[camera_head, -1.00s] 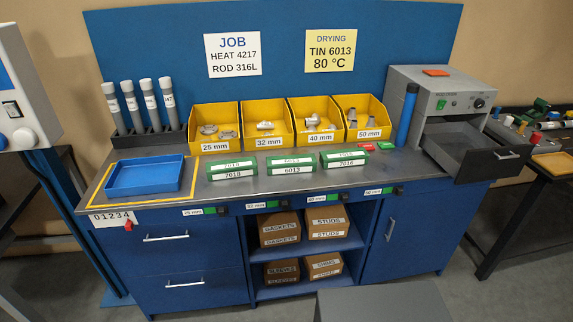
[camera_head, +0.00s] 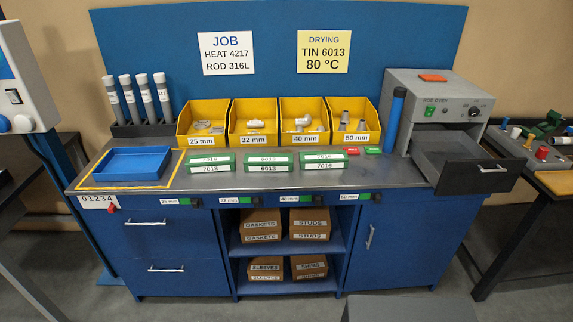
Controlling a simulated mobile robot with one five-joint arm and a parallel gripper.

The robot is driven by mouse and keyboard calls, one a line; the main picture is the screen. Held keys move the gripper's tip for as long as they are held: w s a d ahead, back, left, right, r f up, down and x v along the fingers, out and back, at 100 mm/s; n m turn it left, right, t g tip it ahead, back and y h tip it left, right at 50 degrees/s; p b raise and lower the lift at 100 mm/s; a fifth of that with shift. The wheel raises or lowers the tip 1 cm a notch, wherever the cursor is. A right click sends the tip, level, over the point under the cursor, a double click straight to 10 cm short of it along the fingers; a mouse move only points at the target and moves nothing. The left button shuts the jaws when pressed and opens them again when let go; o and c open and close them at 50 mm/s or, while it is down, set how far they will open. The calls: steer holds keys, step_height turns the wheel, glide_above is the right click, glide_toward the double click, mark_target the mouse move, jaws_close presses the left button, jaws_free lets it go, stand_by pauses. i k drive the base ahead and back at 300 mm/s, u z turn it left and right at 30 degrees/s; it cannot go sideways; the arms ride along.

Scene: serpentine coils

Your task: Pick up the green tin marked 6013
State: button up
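The green tin marked 6013 (camera_head: 268,162) stands on the grey bench top, in the middle of a row of three similar green and white tins. The left tin (camera_head: 211,162) is marked 7018, and the right tin (camera_head: 324,161) appears to be marked 7016. The 6013 tin stands apart from both, with its labelled front towards me. My gripper is not in view.
A blue tray (camera_head: 128,164) lies left inside a yellow outline. Yellow bins (camera_head: 255,140) of fittings stand behind the tins. The grey oven (camera_head: 436,108) at right has its drawer (camera_head: 470,166) pulled out. Bare bench top lies in front of the tins.

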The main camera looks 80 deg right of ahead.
mark_target(252, 162)
steer(key=z, duration=1.05)
steer(key=i, duration=0.45)
steer(key=z, duration=0.05)
